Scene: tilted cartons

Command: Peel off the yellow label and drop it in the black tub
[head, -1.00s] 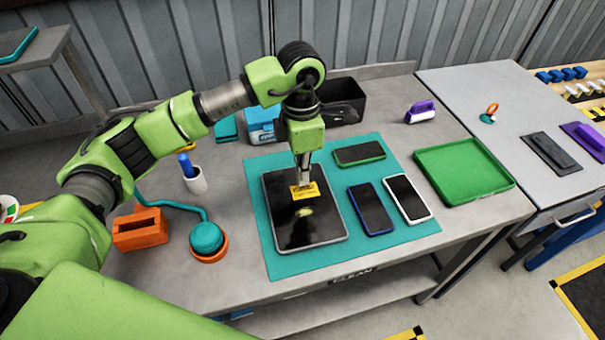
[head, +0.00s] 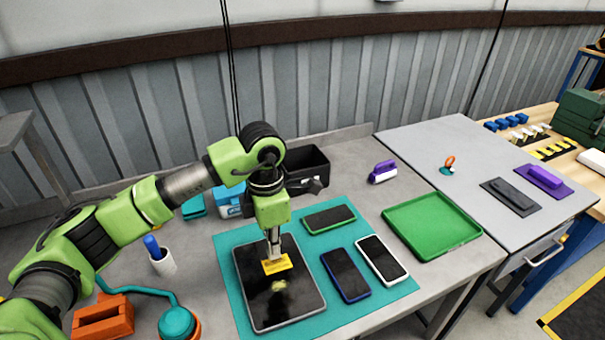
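The yellow label (head: 277,264) is at the upper middle of the dark tablet (head: 256,312), which lies on a teal mat (head: 228,247). My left gripper (head: 273,255) points down with its narrow fingers close together on the label's upper edge, and looks shut on it. A yellowish blotch, like a reflection, shows on the screen just below the label. I cannot tell how much of the label still touches the screen. The black tub (head: 318,160) stands behind my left gripper, partly hidden by the arm. My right gripper is not in view.
Three phones, green-edged (head: 329,219), blue (head: 346,275) and white (head: 382,259), lie right of the tablet. A green tray (head: 432,226) is farther right. A blue-and-white box (head: 228,201) stands left of the tub. A white cup (head: 163,263) and orange holder (head: 103,318) are at left.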

